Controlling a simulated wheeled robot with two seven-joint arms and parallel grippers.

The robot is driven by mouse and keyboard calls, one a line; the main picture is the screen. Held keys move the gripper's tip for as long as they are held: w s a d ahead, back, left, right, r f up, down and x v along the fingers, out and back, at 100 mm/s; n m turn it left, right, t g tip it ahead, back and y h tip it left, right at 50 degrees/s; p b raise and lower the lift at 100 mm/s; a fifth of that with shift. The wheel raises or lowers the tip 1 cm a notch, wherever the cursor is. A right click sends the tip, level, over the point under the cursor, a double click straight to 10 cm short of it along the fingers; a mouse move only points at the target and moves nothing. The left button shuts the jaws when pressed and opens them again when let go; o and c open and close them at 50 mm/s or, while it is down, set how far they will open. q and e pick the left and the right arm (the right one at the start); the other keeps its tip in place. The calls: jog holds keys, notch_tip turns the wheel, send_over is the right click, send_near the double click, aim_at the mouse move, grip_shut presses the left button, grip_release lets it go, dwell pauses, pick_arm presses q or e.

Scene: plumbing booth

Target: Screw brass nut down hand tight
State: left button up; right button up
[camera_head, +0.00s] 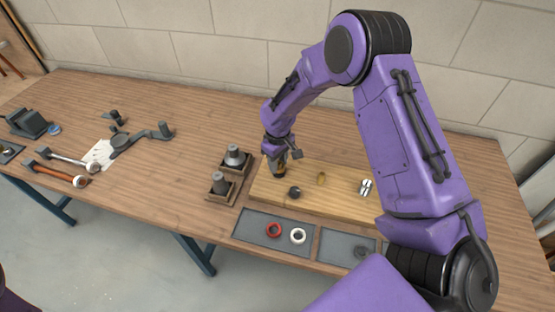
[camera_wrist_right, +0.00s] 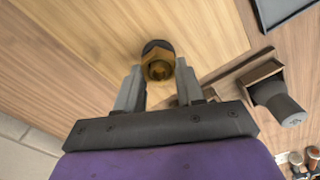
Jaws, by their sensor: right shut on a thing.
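My right gripper (camera_head: 280,163) reaches down to the left end of a pale wooden board (camera_head: 345,204). It is shut on the brass nut (camera_head: 282,171). In the right wrist view the brass nut (camera_wrist_right: 158,67) sits between the two fingertips (camera_wrist_right: 158,78), with a dark round part around or beneath it against the board. The head view shows little of the nut because the fingers cover much of it. I cannot tell how far down its thread the nut sits. My left gripper is not in view.
A dark round piece (camera_head: 294,192), a brass piece (camera_head: 321,179) and a chrome fitting (camera_head: 366,187) are on the board. A grey tray (camera_head: 250,228) holds red and white rings. Two wooden holders with dark fittings (camera_head: 220,184) stand left. Wrenches (camera_head: 62,173) lie far left.

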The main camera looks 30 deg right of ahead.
jog(key=shift+s+f, duration=0.1)
jog(key=shift+s, duration=0.1)
jog(key=shift+m+p, duration=0.45)
jog(key=shift+m, duration=0.05)
jog(key=shift+m+p, duration=0.55)
jog(key=shift+m, duration=0.35)
jog(key=m, duration=0.4)
jog(key=shift+d+f, duration=0.1)
jog(key=shift+f, duration=0.05)
jog(key=m, duration=0.5)
jog(key=shift+d+f, duration=0.1)
jog(key=shift+d, duration=0.05)
jog(key=o, duration=1.1)
jog(key=o, duration=0.6)
jog(key=shift+o, duration=0.2)
jog(key=shift+w, duration=0.1)
